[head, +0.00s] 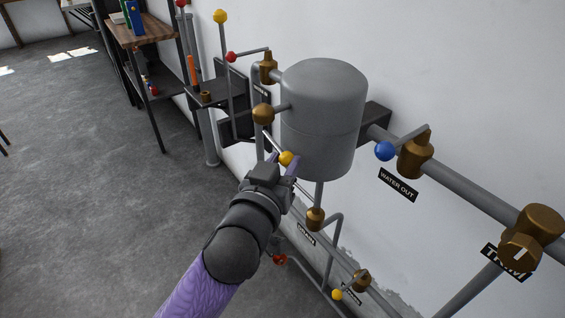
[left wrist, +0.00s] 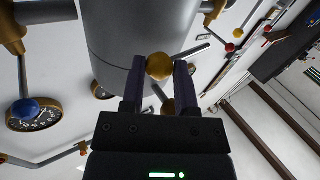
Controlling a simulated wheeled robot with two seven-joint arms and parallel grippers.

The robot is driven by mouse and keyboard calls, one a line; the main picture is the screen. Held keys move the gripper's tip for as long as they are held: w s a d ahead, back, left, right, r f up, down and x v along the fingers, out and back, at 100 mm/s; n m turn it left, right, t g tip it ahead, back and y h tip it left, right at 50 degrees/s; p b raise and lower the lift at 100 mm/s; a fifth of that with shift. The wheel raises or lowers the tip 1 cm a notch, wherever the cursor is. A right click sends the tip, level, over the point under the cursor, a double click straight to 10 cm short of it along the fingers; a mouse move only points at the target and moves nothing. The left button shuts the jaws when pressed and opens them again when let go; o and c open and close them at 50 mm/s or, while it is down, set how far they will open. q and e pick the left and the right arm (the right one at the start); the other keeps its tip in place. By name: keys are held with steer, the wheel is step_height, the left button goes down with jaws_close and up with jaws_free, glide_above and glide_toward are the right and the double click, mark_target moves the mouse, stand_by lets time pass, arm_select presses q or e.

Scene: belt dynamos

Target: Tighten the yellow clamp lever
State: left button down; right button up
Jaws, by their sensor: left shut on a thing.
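A lever with a yellow ball knob (head: 286,158) sits beside the grey tank, low on its left side. A thin pale rod runs up and left from the knob. My left gripper (head: 284,163) has its dark purple fingers shut on this knob. In the left wrist view, the yellow knob (left wrist: 160,66) sits between the two fingertips, with the tank behind it. Most of the lever is hidden by the tank and gripper. Other yellow knobs show at the top left (head: 219,16) and low on the pipes (head: 337,294). My right gripper is not in view.
The grey tank (head: 323,115) on the wall stands just beyond my left gripper. A blue-knobbed lever (head: 385,151) and brass valves (head: 525,250) sit on the pipe to the right. A red knob (head: 280,259) is below. Floor at the left is clear.

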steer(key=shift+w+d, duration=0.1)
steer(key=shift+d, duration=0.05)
arm_select(q)
steer(key=shift+f, duration=0.1)
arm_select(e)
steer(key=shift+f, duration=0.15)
